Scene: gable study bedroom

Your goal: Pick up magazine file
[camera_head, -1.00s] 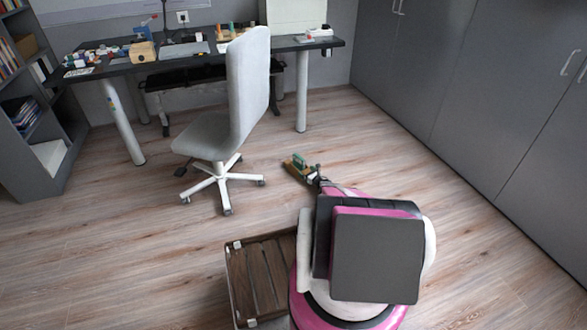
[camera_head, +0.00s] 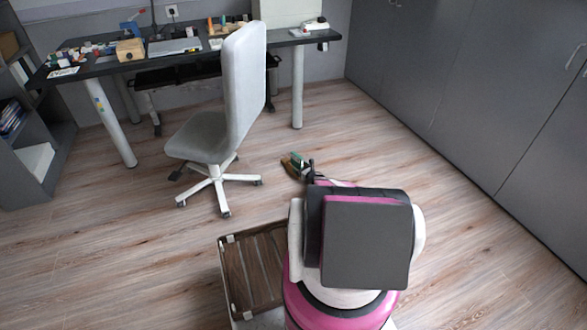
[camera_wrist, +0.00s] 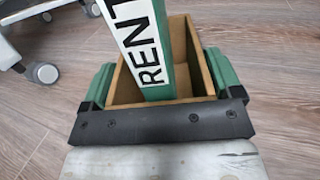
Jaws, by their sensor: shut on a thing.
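The magazine file (camera_wrist: 122,86) is an open-topped tan wooden box. In the wrist view it sits between the two green fingers of my gripper (camera_wrist: 157,84), which is shut on it. A green binder (camera_wrist: 156,78) with a white label reading "RENT" stands in the file and leans out of its top. In the head view the file (camera_head: 290,168) is small, at or just above the floor right of the chair, and my gripper (camera_head: 306,172) is at its right side. My arm hides part of it. I cannot tell whether its base touches the floor.
A grey swivel chair (camera_head: 205,140) stands close by on the left, its wheeled base near the file. Behind is a cluttered dark desk (camera_head: 105,67). Grey cabinets (camera_head: 450,90) line the right, and a shelf (camera_head: 50,135) stands at left. Floor between the file and cabinets is clear.

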